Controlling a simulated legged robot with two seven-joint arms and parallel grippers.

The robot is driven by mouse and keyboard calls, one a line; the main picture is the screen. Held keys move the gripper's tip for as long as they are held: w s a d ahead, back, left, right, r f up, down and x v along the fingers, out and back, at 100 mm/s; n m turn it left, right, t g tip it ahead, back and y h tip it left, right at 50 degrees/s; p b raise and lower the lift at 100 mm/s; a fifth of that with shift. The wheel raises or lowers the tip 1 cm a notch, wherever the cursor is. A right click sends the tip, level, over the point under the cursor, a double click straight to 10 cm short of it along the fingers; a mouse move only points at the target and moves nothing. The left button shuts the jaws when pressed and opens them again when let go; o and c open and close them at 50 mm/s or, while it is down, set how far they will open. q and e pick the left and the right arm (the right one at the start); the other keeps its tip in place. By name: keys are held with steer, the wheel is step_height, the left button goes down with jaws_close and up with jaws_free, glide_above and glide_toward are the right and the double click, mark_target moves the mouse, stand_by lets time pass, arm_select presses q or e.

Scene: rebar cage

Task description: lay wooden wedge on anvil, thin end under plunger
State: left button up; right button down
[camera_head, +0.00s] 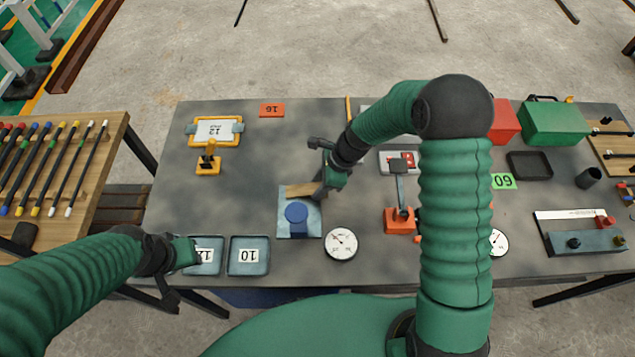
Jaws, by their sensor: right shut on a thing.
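The wooden wedge (299,190) is a small brown piece near the table's middle. My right gripper (321,184) is shut on its right end, and the fingers hide part of it. The wedge lies over the far edge of a pale blue-grey plate, which appears to be the anvil (312,223). Whether it touches the plate cannot be told. A round blue plunger (296,212) stands over the plate, just nearer than the wedge. Which wedge end is thin is too small to see. My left gripper (180,272) is beside the tray marked 12; its jaw state is unclear.
Two grey trays, the one marked 12 (206,268) and the one marked 10 (248,270), sit at the front left. A white dial gauge (341,243) stands right of the plate. An orange-based stand (399,220) is farther right. Bare table lies left of the plate.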

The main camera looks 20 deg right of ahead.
steer(key=shift+f, duration=0.2)
steer(key=c, duration=0.9)
jaws_free()
steer(key=shift+a, duration=0.1)
steer(key=shift+o, duration=0.2)
steer(key=shift+r, duration=0.1)
steer(key=shift+d+r, duration=0.25)
steer(key=shift+r, duration=0.05)
steer(key=a+r+p+v, duration=0.1)
steer(key=p+v, duration=0.5)
steer(key=v, duration=1.5)
steer(key=shift+w+a+p, duration=0.15)
steer(key=shift+a+p, duration=0.15)
steer(key=shift+a, duration=0.2)
